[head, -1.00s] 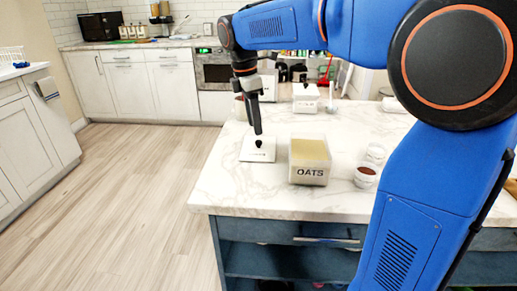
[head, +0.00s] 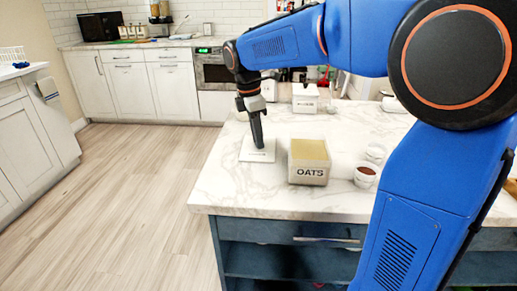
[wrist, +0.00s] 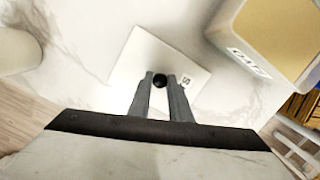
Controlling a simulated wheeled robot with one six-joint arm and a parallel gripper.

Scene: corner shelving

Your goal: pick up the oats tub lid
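The oats tub lid is a flat white square (head: 247,154) with a small black knob, lying on the marble counter left of the oats tub. It also shows in the wrist view (wrist: 140,55). The oats tub (head: 309,163) stands open, filled with pale oats, and it appears at the upper right of the wrist view (wrist: 275,40). My gripper (head: 258,146) points down over the lid. In the wrist view my gripper (wrist: 160,77) has its two fingers apart, with the black knob (wrist: 160,81) between their tips. I cannot tell whether the fingers touch the knob.
Two small cups, one with brown contents (head: 365,176) and one pale (head: 375,152), stand right of the tub. Another white lidded container (head: 305,98) is farther back. The counter (head: 225,192) is clear in front and left of the lid.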

